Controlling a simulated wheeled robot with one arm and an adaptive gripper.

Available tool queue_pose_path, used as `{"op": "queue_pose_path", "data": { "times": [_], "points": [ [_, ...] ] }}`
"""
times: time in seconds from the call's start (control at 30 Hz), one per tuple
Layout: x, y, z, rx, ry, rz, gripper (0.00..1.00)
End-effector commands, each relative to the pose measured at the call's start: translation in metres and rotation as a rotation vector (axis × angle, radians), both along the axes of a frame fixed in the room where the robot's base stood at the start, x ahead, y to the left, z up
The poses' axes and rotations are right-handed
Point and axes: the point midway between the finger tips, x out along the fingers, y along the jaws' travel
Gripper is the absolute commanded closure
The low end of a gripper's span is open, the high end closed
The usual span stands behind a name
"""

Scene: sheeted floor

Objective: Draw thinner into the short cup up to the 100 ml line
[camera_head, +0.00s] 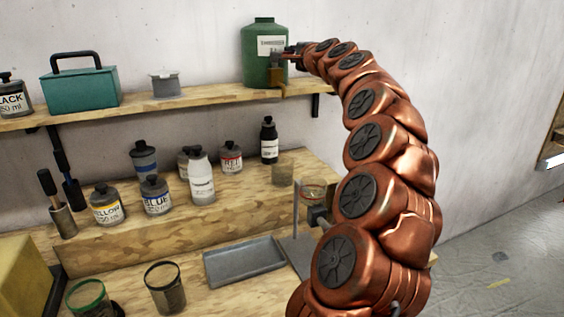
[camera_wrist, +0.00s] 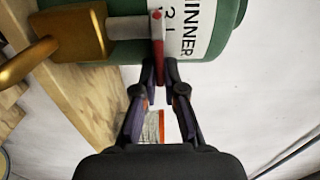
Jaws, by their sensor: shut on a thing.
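The green thinner container (camera_head: 256,70) stands on the wall shelf; its label reads "…INNER" in the wrist view (camera_wrist: 205,25). A brass tap (camera_wrist: 82,38) sticks out of its front and also shows in the head view (camera_head: 277,75). My gripper (camera_wrist: 165,68) is shut on the tap's red lever (camera_wrist: 158,45). A clear cup with an orange-red rim (camera_head: 313,192) is by a grey stand on the bench, partly behind my arm. Other clear cups are a green-rimmed one (camera_head: 88,299), a dark-rimmed one (camera_head: 166,291) and a plain one (camera_head: 283,174). I cannot tell which is the short cup, or any liquid level.
Several paint bottles, including yellow (camera_head: 107,206) and blue (camera_head: 156,198), stand on the bench's raised step. A grey tray (camera_head: 245,262) lies in front. A teal box (camera_head: 80,88) and a small grey pot (camera_head: 166,85) share the shelf. Free floor lies right.

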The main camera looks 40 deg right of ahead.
Motion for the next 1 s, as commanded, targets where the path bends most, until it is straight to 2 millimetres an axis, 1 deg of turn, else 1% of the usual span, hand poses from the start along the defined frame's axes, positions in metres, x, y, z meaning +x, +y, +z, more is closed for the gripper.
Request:
{"op": "queue_pose_path", "data": {
  "times": [0.17, 0.6, 1.0],
  "points": [
    [0.0008, -0.0003, -0.0001, 0.001, -0.001, 0.009, 1.0],
    [0.0059, -0.0029, -0.0007, 0.001, 0.001, 0.118, 1.0],
    [0.0059, -0.0034, -0.0005, 0.001, 0.001, 0.128, 1.0]
  ]
}}
